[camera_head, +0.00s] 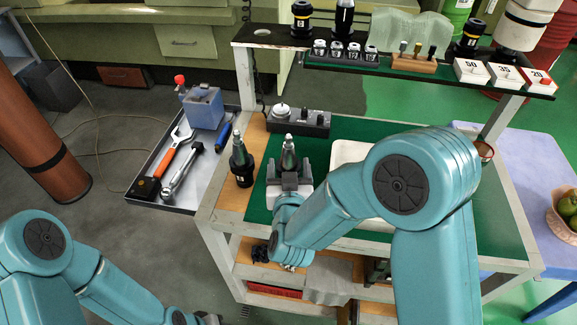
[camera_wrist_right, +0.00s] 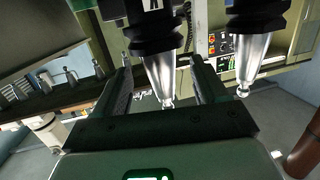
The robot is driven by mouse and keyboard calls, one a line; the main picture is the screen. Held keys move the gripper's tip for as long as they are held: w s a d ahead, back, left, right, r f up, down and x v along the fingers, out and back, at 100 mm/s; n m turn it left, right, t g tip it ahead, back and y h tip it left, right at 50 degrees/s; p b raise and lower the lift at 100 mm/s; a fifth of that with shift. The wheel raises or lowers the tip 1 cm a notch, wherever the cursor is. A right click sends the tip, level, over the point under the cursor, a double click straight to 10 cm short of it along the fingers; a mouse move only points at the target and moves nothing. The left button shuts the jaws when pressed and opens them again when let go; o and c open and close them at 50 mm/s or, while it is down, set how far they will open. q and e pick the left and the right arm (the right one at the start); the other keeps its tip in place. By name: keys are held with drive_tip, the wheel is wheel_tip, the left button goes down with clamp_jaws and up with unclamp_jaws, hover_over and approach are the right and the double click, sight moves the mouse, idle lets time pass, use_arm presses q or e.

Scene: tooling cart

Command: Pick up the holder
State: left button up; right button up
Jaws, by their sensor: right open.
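Two tool holders with dark flanges and silver cones stand on the cart. One holder (camera_head: 288,157) is at the green mat's left part; the other holder (camera_head: 241,158) stands to its left on the wooden strip. My right gripper (camera_head: 289,176) is open at the first holder. In the right wrist view this holder (camera_wrist_right: 160,76) shows between the two separated fingers (camera_wrist_right: 162,68), its cone pointing down in the picture. The second holder (camera_wrist_right: 248,62) is outside the fingers, to the right. My left gripper (camera_head: 207,319) is barely in view at the bottom edge; its fingers are cut off.
A dark control box (camera_head: 298,121) sits behind the holders. A white tray (camera_head: 350,152) is partly hidden by my right arm. A side tray (camera_head: 178,208) holds a wrench and a blue vise. A raised shelf (camera_head: 420,75) carries bottles, collets and number blocks.

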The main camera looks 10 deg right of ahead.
sight(289, 163)
drive_tip(key=x, duration=0.3)
drive_tip(key=shift+w+d+p, duration=0.1)
drive_tip(key=shift+w+p, duration=0.3)
drive_tip(key=shift+c, duration=0.6)
drive_tip(key=c, duration=1)
drive_tip(key=shift+w+r, duration=0.1)
clamp_jaws()
wheel_tip(289, 163, up, 20)
drive_tip(key=shift+p, duration=0.35)
